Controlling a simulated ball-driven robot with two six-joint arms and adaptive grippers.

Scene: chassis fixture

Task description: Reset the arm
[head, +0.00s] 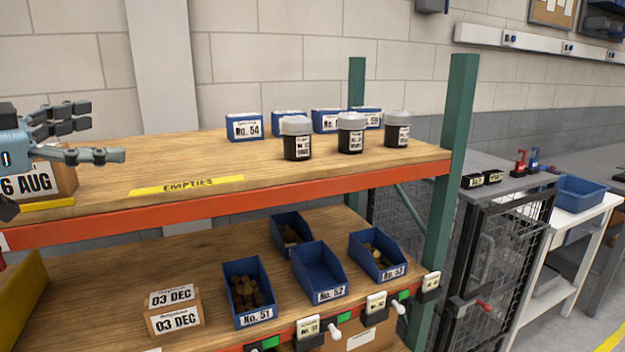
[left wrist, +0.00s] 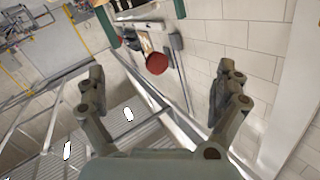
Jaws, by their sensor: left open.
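My left gripper (head: 98,136) comes in from the left edge of the head view, above the upper wooden shelf. Its fingers are spread apart with nothing between them. It also shows in the left wrist view (left wrist: 160,88), open and empty, facing a tiled wall and metal framing. A cardboard box marked "6 AUG" (head: 60,180) stands on the shelf behind and below the gripper, partly hidden by it. My right gripper is in neither view.
The upper shelf (head: 200,160) bears an "EMPTIES" strip (head: 188,185), several dark jars (head: 297,142) and blue boxes (head: 245,127). A green post (head: 455,130) stands right. The upper shelf's middle is clear.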

